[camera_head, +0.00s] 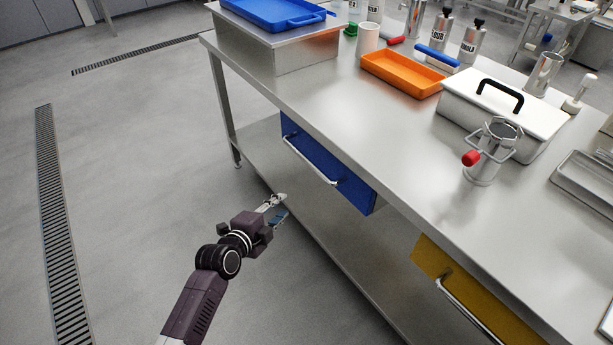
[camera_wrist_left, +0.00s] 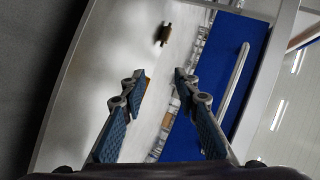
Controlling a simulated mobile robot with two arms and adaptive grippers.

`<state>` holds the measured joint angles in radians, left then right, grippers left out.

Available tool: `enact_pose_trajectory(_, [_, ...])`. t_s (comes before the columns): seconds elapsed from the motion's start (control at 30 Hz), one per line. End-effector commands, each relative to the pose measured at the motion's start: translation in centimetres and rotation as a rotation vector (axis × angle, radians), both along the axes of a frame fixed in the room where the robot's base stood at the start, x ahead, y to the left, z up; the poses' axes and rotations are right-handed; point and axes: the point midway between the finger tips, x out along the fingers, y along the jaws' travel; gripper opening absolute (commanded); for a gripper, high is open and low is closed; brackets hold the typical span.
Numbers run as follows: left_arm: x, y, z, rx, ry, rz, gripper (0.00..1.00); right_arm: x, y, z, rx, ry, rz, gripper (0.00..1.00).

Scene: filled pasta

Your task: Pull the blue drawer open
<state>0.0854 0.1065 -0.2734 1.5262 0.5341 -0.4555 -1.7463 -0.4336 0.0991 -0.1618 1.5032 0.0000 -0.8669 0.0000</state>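The blue drawer (camera_head: 328,163) is under the steel table top, with its silver bar handle (camera_head: 309,163) across its front. The drawer front looks flush or nearly flush with the table. My left gripper (camera_head: 282,205) is in front of and below the drawer, apart from the handle. In the left wrist view the open fingers (camera_wrist_left: 158,85) have an empty gap between them. The blue drawer front (camera_wrist_left: 225,85) and its handle (camera_wrist_left: 235,88) lie to the right of the fingers there. My right gripper is in neither view.
A yellow drawer (camera_head: 475,290) with a handle is further right under the table (camera_head: 400,150). A lower shelf (camera_head: 335,235) runs below. An orange tray (camera_head: 402,73), a white lidded box (camera_head: 500,110) and canisters stand on top. The floor at left is clear.

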Motion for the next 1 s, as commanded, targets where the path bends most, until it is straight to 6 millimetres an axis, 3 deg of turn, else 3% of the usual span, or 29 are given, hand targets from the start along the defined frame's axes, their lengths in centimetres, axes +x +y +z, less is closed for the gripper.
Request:
enact_pose_trajectory(0.13, [1.9, -2.4, 6.7, 0.113, -0.231, -0.124, 0.29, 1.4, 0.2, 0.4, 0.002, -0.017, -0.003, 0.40])
enact_pose_trajectory(0.3, [2.2, -3.6, 10.5, 0.178, -0.346, -0.181, 0.29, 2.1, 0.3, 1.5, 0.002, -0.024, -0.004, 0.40])
enact_pose_trajectory(0.8, [7.7, -6.9, 9.7, 0.184, -0.356, -0.183, 0.29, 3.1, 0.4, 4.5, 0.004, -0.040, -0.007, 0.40])
enact_pose_trajectory(1.0, [8.6, -7.5, 9.5, 0.185, -0.356, -0.184, 0.29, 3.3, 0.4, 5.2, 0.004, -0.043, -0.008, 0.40])
